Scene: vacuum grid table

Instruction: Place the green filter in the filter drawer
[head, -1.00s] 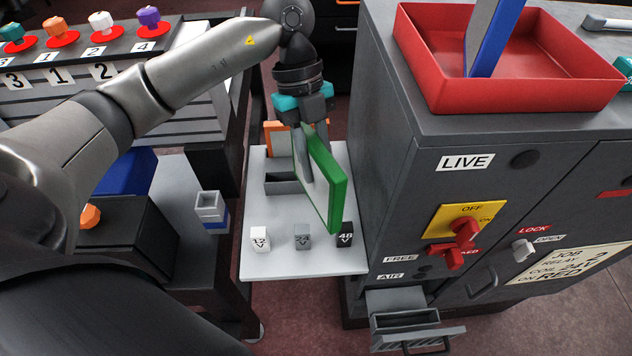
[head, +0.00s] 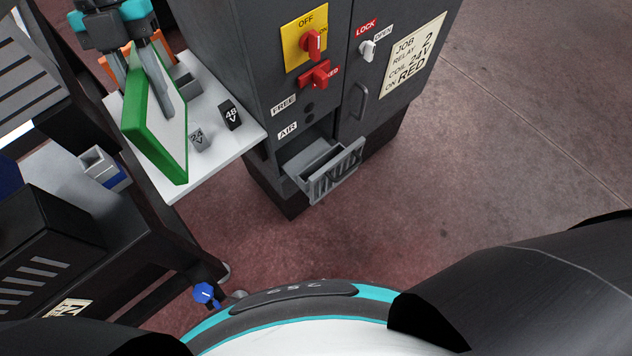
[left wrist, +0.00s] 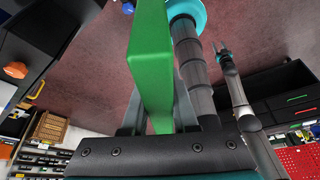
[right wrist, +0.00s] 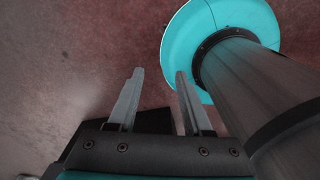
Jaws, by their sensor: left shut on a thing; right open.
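The green filter (head: 155,140) is a flat panel with a green frame and a pale face. My left gripper (head: 146,92) is shut on it and holds it tilted upright over the white side shelf at the left. The filter also fills the middle of the left wrist view (left wrist: 152,65), between the fingers. The filter drawer (head: 318,165) is a grey tray pulled out low on the dark cabinet, under the AIR label, with a slotted front. The filter is up and left of the drawer, apart from it. My right gripper (right wrist: 156,95) is open and empty over the floor.
The white shelf (head: 228,145) carries small blocks marked 24V (head: 198,137) and 48V (head: 231,115). The cabinet (head: 235,60) has a yellow switch plate (head: 304,38) and a red switch (head: 320,75) above the drawer. The floor right of the drawer is clear.

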